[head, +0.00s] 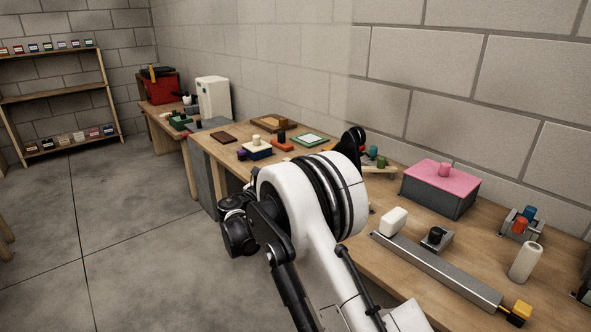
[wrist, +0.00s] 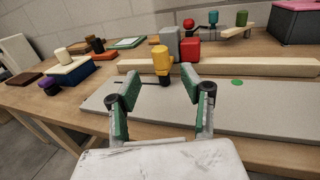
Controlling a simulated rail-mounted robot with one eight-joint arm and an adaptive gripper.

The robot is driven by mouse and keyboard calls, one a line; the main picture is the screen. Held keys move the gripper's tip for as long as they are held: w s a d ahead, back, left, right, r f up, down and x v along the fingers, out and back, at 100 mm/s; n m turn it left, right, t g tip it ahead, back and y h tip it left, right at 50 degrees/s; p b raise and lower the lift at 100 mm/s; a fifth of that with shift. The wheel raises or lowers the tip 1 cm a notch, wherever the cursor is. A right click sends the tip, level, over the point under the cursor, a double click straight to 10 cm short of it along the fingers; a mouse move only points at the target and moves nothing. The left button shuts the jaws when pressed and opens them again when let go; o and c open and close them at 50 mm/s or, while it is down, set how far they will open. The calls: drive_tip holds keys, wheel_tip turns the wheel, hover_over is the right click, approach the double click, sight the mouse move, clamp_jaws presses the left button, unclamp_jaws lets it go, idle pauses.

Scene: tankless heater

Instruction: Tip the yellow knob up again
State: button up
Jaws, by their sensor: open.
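The yellow knob (wrist: 161,58) shows in the wrist view, straight ahead of my gripper (wrist: 160,86). It looks like a short cylinder, roughly upright, on a dark lower part at a flat grey plate (wrist: 215,112). My gripper is open, with one green-padded finger on each side of the picture and nothing between them. The knob stands beyond the fingertips, apart from them. In the head view my own arm covers this part of the bench, and I cannot make out the knob or the fingers there.
A grey block (wrist: 169,42) and a red block (wrist: 190,49) stand close behind the knob. A long wooden bar (wrist: 255,67) lies behind the plate. A green dot (wrist: 237,82) marks the plate. A pink-topped box (head: 441,188) stands farther right on the bench.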

drive_tip(key=b+x, duration=0.1)
drive_tip(key=x, duration=0.8)
drive_tip(key=shift+w+d, duration=0.15)
drive_tip(key=shift+w, duration=0.1)
clamp_jaws()
